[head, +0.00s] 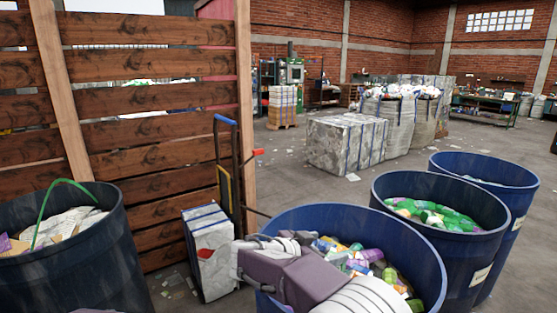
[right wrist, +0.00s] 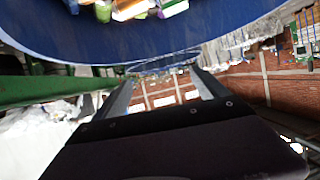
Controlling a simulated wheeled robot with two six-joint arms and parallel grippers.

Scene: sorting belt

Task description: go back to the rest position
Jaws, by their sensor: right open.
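My right gripper (right wrist: 161,74) shows in the right wrist view with its two fingers spread apart and nothing between them. The blue barrel (right wrist: 120,40) is close beyond the fingertips there, with coloured items at its top edge. In the head view my right arm reaches in from the bottom, over the front blue barrel (head: 418,262) that holds mixed coloured bottles (head: 355,257). The fingers themselves are hard to make out in the head view. My left gripper is not in view.
A blue barrel (head: 440,248) with green bottles and another blue barrel (head: 505,205) stand at right. A dark barrel (head: 85,270) stands at left. A wooden slat wall (head: 160,140), a hand truck and a strapped bale (head: 208,255) are behind. Floor beyond is mostly open.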

